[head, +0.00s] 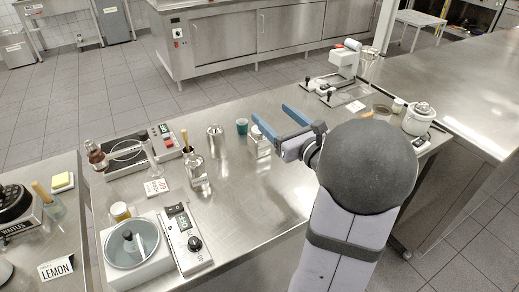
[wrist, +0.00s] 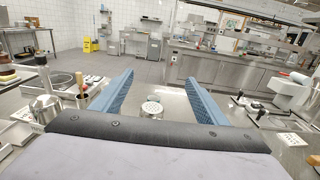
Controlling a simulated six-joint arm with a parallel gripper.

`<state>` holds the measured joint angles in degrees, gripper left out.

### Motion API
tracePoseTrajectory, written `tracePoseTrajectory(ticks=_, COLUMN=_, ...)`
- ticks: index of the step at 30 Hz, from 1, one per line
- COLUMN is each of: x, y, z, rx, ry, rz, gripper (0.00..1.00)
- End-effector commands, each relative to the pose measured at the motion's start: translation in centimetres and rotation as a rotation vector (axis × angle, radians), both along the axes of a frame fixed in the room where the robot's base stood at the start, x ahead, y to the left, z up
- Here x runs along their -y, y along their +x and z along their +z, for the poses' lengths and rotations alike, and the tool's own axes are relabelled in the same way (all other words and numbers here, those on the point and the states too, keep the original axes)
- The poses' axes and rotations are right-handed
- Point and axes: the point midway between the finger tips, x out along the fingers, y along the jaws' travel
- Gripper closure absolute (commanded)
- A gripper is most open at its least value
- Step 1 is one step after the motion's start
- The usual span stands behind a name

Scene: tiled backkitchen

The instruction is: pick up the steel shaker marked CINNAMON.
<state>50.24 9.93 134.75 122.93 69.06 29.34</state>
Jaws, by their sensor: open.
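Several steel containers stand on the steel counter. A shaker with a pale front (head: 260,146) is just below and beside the left finger of my gripper (head: 270,111) in the head view. A plain steel shaker (head: 215,141) stands further left, and a shiny steel container (head: 197,172) stands nearer. No CINNAMON marking is readable, so I cannot tell which one bears it. In the wrist view, a perforated round shaker top (wrist: 152,108) shows low between the two blue fingers of my gripper (wrist: 160,78), partly hidden by the gripper body. My gripper is open, with nothing between its fingertips.
A teal cup (head: 242,126) stands close by the pale shaker. A hot plate (head: 140,150), a scale-like control box (head: 187,240) and a round pan (head: 131,243) fill the left side. A lever device (head: 338,75) and a white lidded pot (head: 419,118) stand right. The counter's front middle is clear.

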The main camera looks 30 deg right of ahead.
Motion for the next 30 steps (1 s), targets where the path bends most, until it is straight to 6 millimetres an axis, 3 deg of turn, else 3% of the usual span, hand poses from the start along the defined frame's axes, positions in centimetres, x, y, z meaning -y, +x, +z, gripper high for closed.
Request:
tracePoseTrajectory(ticks=1, x=-0.1, y=0.1, z=-1.9, rx=-0.008, ry=0.011, rz=0.002, gripper=0.33)
tracePoseTrajectory(ticks=6, x=-0.2, y=0.1, z=-6.7, rx=-0.008, ry=0.007, rz=0.005, gripper=0.33)
tracePoseTrajectory(ticks=12, x=-0.3, y=0.1, z=-10.8, rx=-0.005, ry=0.000, rz=0.006, gripper=0.33)
tracePoseTrajectory(ticks=18, x=-0.3, y=0.1, z=-12.3, rx=-0.002, ry=-0.004, rz=0.006, gripper=0.33)
tracePoseTrajectory(ticks=23, x=-0.3, y=0.3, z=-12.3, rx=-0.001, ry=-0.006, rz=0.007, gripper=0.33)
tracePoseTrajectory(ticks=30, x=-0.4, y=2.1, z=-12.3, rx=-0.002, ry=-0.006, rz=0.008, gripper=0.33)
